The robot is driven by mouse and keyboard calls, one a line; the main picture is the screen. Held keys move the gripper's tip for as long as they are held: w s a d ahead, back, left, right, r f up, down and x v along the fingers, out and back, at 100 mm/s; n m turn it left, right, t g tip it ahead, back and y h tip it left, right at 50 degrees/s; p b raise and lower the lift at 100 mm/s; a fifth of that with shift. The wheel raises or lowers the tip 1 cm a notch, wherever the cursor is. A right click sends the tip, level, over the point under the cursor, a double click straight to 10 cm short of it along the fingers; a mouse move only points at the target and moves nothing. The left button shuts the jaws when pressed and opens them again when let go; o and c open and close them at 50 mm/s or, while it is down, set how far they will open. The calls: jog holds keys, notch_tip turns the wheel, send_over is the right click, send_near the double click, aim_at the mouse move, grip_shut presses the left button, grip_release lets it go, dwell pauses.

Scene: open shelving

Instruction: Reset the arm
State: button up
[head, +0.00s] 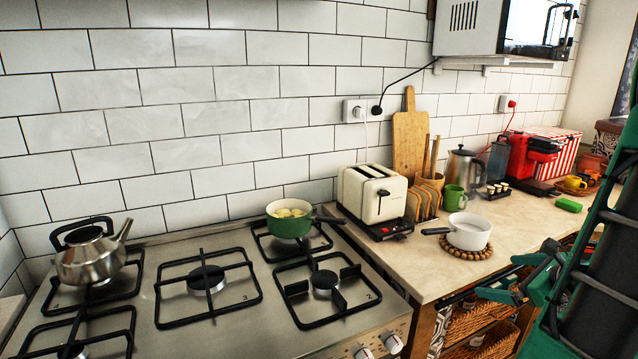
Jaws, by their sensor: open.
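My arm, green and black, stands at the right edge of the head view. My gripper (505,278) reaches left from it, in front of the counter's front edge. Its fingers are apart and I see nothing between them. The white saucepan (470,231) is the nearest item behind it, on a wooden bead trivet, and is apart from the gripper. The upper part of my arm hides some of the counter's right end.
A steel hob (150,315) at left holds a kettle (92,255) and a green pot (289,218). The counter (400,262) carries a toaster (372,194), mugs, a red coffee machine (530,160) and a green sponge (568,204). Wicker baskets (485,325) sit below. A microwave hangs above.

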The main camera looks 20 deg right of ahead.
jog(key=s+a+f+n+g+y, duration=0.1)
jog(key=a+f+n+g+y, duration=0.15)
jog(key=a+n+g, duration=0.75)
jog(key=s+a+r+n, duration=0.3)
jog(key=s+a+n, duration=0.3)
jog(key=n, duration=0.2)
jog(key=s+a+r+n+g+h, duration=0.1)
jog(key=s+a+r+n, duration=0.2)
jog(key=s+a+n, duration=0.3)
jog(key=shift+a+n, duration=0.6)
jog(key=shift+n, duration=0.5)
